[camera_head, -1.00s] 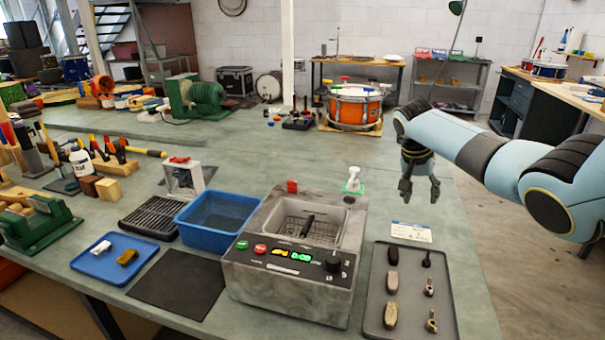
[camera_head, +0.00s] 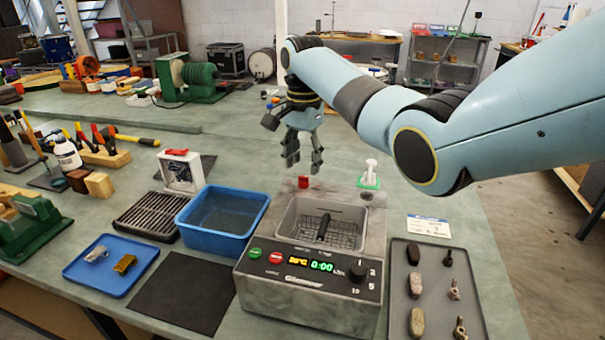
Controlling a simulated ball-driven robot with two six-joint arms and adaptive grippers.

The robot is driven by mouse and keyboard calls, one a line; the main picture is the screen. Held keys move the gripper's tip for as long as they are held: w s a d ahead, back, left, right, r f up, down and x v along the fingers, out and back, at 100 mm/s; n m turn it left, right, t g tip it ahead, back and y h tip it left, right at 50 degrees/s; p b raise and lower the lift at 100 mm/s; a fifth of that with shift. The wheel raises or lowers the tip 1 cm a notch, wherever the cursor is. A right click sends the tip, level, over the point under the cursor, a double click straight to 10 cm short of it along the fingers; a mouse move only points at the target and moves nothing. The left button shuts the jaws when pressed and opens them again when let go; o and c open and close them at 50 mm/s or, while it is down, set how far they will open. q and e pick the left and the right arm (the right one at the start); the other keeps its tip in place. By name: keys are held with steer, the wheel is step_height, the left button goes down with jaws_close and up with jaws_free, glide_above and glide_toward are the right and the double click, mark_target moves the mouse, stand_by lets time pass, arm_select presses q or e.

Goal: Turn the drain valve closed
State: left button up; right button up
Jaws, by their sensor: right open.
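The grey ultrasonic cleaner (camera_head: 318,305) stands at the front middle of the bench, with a wire basket (camera_head: 322,230) in its tank. A small red handle (camera_head: 303,182) sits at its back left rim. It looks like the drain valve, but its turned position is too small to tell. My right gripper (camera_head: 304,166) is open and empty, fingers pointing down, just above and behind the red handle in the picture. I cannot tell whether it touches the handle. My left gripper is not in view.
A white pump bottle (camera_head: 370,172) stands at the cleaner's back right. A blue basin (camera_head: 222,238) sits close on its left, beside a black rack (camera_head: 150,215). A grey tray (camera_head: 438,322) with several small parts lies at right. A black mat (camera_head: 180,296) is bare.

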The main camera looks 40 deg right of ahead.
mark_target(303, 181)
step_height(303, 181, down, 3)
steer(key=shift+f, duration=0.7)
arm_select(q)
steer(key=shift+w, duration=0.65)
arm_select(e)
jaws_close()
